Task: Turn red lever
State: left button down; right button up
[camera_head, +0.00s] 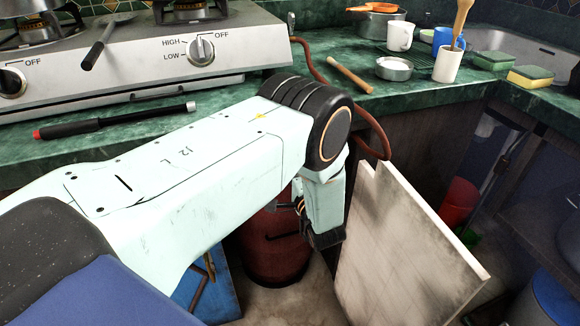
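A dark red gas cylinder (272,255) stands on the floor under the counter, partly behind my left arm. No red lever can be made out; the top of the cylinder is hidden by my arm. My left arm reaches in from the left, bends over the counter edge and points down. Its gripper (322,238) hangs in front of the cylinder's upper right side. The fingers are dark and small, so their opening and any contact are unclear. A reddish-brown hose (375,135) runs from the stove side over the counter edge and down behind my arm. My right gripper is not in view.
A steel gas hotplate (140,60) with knobs (201,50) sits on the green counter. A black lighter (110,122) and a wooden stick (349,75) lie on the counter. A dirty white panel (405,255) stands close right of my gripper. A blue panel (215,285) is left of the cylinder.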

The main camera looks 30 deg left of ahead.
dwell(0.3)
pick_arm(q)
jog(key=c, duration=1.4)
grip_release()
jog(key=v, duration=0.7)
jog(key=shift+s+d, duration=0.15)
jog(key=shift+s, duration=0.05)
